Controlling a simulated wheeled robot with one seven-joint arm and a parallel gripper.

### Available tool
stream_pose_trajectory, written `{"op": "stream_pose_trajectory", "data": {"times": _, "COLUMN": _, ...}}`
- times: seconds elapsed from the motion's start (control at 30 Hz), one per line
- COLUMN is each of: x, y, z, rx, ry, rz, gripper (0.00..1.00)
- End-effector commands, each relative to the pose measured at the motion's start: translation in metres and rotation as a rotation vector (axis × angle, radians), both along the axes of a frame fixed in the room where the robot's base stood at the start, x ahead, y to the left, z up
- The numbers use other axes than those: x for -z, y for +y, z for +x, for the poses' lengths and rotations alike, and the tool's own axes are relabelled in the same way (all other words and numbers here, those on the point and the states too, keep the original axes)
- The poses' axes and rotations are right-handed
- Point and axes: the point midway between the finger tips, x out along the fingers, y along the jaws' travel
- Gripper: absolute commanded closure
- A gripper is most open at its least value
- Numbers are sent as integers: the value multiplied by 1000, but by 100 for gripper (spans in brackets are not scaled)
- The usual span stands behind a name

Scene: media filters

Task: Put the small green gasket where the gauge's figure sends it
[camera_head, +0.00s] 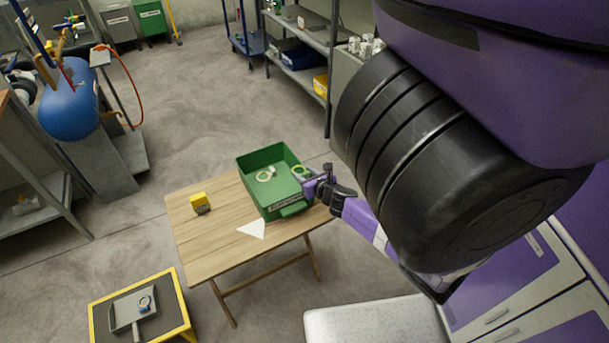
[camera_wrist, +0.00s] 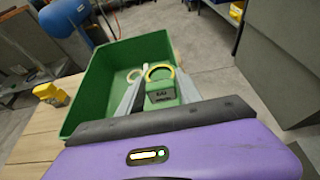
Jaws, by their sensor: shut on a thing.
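My gripper (camera_head: 310,181) is shut on a green tag block (camera_wrist: 160,92) with a yellow-green ring on it, which looks like the small green gasket (camera_head: 300,170). The ring also shows beyond my fingers in the wrist view (camera_wrist: 160,70). It is held over the right side of a green bin (camera_head: 245,186) on the wooden table; whether it touches the bin cannot be told. A pale ring (camera_head: 264,177) lies inside the bin. A small yellow block, possibly the gauge (camera_head: 200,204), stands left of the bin; no figure is readable.
The wooden table (camera_head: 205,240) has clear room left of the bin. A white triangular piece (camera_head: 252,229) lies in front of the bin.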

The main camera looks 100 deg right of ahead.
Motion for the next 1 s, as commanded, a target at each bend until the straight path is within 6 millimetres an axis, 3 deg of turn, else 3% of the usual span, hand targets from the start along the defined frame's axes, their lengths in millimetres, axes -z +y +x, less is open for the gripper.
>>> {"op": "stream_pose_trajectory", "data": {"times": 0.6, "x": 11, "y": 0, "z": 0, "rx": 0, "ry": 1, "rz": 0, "gripper": 97}}
{"op": "stream_pose_trajectory", "data": {"times": 0.63, "x": 11, "y": 0, "z": 0, "rx": 0, "ry": 0, "rz": 0, "gripper": 57}}
{"op": "stream_pose_trajectory", "data": {"times": 0.73, "x": 11, "y": 0, "z": 0, "rx": 1, "ry": 1, "rz": 1, "gripper": 37}}
{"op": "stream_pose_trajectory", "data": {"times": 1.0, "x": 11, "y": 0, "z": -1, "rx": 2, "ry": 1, "rz": 1, "gripper": 36}}
